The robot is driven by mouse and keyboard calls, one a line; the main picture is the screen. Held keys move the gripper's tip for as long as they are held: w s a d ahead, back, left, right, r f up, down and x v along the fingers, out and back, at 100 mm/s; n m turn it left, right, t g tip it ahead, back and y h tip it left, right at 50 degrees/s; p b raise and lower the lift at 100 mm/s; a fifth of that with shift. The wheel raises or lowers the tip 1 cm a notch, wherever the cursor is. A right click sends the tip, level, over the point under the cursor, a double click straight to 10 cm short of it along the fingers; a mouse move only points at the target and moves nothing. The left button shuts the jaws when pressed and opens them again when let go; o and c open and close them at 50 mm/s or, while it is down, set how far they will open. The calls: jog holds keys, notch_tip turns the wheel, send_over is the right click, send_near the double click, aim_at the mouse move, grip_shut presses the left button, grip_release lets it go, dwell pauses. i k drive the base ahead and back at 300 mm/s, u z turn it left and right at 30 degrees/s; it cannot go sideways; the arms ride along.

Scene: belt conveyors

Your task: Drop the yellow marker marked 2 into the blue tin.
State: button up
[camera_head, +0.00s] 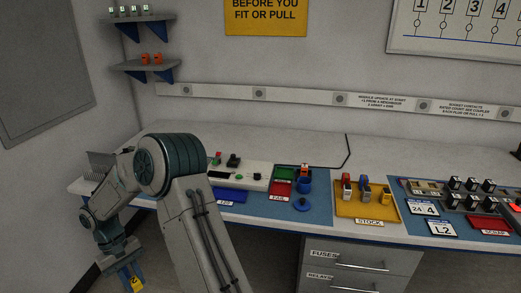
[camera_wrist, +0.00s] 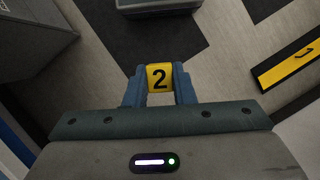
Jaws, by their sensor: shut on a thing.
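The marker also shows small in the head view (camera_head: 136,284). A small blue round container (camera_head: 305,187), which looks like the blue tin, stands on the blue mat, far to the right of my gripper.
Near the tin are a red tray (camera_head: 281,189), a green tray (camera_head: 284,173) and a blue tray (camera_head: 231,195). A yellow stock tray (camera_head: 372,213) with upright parts stands to the right. Drawers (camera_head: 360,265) are below the bench. Two wall shelves (camera_head: 142,65) hang at upper left.

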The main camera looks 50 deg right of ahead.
aim_at(304, 189)
jog(key=z, duration=1.45)
